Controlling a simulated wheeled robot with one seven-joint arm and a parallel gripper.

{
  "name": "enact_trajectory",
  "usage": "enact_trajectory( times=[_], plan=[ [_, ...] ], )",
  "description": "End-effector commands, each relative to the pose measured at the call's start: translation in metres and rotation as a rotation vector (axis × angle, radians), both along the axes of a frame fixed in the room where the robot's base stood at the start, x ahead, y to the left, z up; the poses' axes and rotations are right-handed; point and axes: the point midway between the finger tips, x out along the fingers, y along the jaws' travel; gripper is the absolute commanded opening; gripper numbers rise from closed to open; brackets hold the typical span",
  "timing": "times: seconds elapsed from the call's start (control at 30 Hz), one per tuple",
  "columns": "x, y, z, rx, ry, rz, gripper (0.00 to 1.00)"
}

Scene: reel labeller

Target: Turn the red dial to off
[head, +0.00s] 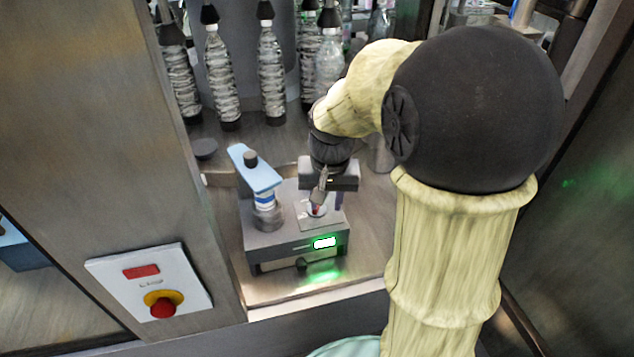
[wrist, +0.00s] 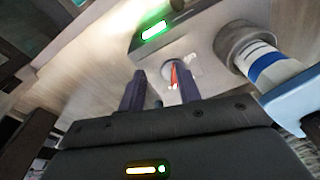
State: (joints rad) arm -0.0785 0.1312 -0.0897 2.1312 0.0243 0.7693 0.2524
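In the head view my gripper (head: 325,192) partly hides the dial. The dial's markings are too small to read.
A blue arm (head: 255,168) with a black knob stands over a white-and-blue reel (head: 265,199) left of the dial. A green-lit display (head: 325,243) is on the box's front. Bottles (head: 271,75) stand behind. A red stop button (head: 163,307) is on the left panel.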

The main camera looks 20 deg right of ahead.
Motion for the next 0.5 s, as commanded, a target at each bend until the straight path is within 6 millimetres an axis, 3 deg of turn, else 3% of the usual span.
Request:
enact_trajectory(
  times=[0.03, 0.2, 0.33, 0.5],
  plan=[
    [0.015, 0.001, 0.034, 0.003, 0.014, -0.040, 0.34],
    [0.046, 0.003, 0.096, 0.010, 0.076, -0.173, 0.34],
    [0.057, 0.004, 0.120, 0.010, 0.103, -0.230, 0.34],
    [0.059, 0.004, 0.123, 0.009, 0.112, -0.247, 0.34]
  ],
)
